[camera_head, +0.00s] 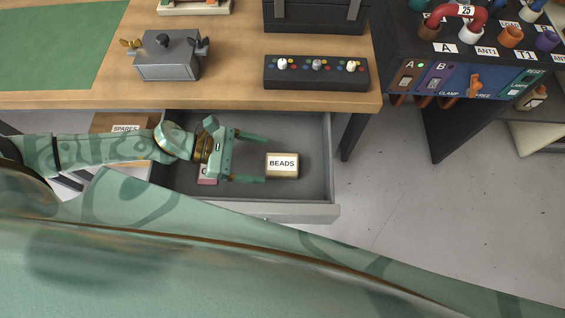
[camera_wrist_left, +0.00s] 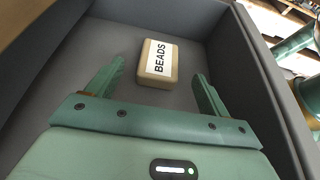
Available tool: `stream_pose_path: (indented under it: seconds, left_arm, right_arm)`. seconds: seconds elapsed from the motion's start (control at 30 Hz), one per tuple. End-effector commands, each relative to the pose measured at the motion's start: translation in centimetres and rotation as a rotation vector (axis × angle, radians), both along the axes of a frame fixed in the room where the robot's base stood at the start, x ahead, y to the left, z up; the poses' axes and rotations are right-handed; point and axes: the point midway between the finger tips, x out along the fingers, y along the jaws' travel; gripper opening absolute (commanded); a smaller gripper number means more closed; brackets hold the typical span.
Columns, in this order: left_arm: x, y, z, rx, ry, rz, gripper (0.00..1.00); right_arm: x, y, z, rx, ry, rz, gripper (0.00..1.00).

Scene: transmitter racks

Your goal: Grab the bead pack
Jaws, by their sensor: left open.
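The bead pack (camera_head: 282,171) is a small tan box with a white label reading BEADS. It lies on the floor of an open grey drawer (camera_head: 317,165). My left gripper (camera_head: 265,159) is open and inside the drawer outline, its two fingers pointing right toward the pack. In the left wrist view the pack (camera_wrist_left: 158,63) lies beyond the open fingertips (camera_wrist_left: 160,72), roughly between their lines, with nothing seen touching it. My right gripper is not in view.
A pinkish item (camera_head: 207,175) lies partly hidden under my left gripper. The drawer walls stand close around. Above is a wooden bench (camera_head: 225,98) with a grey vise-like box (camera_head: 166,58) and a knob panel (camera_head: 317,73). A transmitter rack (camera_head: 470,80) stands at right.

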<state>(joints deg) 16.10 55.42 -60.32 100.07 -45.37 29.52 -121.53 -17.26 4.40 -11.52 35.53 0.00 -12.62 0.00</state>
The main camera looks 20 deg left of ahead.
Motion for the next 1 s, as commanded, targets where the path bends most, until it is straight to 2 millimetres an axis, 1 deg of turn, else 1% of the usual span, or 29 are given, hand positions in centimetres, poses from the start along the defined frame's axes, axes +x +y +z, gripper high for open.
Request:
stream_pose_path:
  seconds: [0.03, 0.1, 0.27, 0.5, 0.63, 0.8, 0.83, 0.87, 0.9, 0.97, 1.0]
  left_arm:
    - [0.3, -0.8, -0.3, -0.001, -0.002, 0.001, 0.80]
    - [0.5, -1.5, -0.6, -0.001, 0.000, 0.000, 0.80]
    - [0.8, -2.6, -1.1, 0.000, 0.000, 0.001, 0.80]
    - [1.8, -6.0, -2.5, -0.001, -0.001, 0.001, 0.80]
    - [1.9, -6.7, -2.9, 0.001, 0.000, 0.001, 0.80]
    - [1.9, -6.7, -2.9, 0.001, 0.000, 0.001, 0.80]
    - [1.9, -6.7, -2.9, 0.001, 0.000, 0.001, 0.77]
    - [1.9, -6.7, -2.9, 0.001, 0.000, 0.001, 0.69]
    - [1.9, -6.7, -2.9, 0.001, 0.000, 0.001, 0.58]
    - [1.9, -6.7, -2.9, 0.001, 0.000, 0.001, 0.41]
    - [1.9, -6.7, -2.9, 0.001, 0.000, 0.001, 0.30]
  right_arm:
    - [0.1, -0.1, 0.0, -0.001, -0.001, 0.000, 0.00]
    - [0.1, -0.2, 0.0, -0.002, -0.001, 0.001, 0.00]
    - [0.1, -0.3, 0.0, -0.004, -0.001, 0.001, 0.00]
    - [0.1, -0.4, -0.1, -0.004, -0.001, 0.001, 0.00]
    - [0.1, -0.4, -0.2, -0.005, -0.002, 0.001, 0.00]
    - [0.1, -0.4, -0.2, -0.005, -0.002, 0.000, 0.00]
    - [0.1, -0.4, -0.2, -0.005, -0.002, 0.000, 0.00]
    - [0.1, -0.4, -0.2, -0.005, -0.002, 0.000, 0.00]
    - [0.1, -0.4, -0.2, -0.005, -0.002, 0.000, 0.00]
    - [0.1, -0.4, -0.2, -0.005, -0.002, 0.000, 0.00]
    - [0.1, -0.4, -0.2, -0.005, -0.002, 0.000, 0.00]
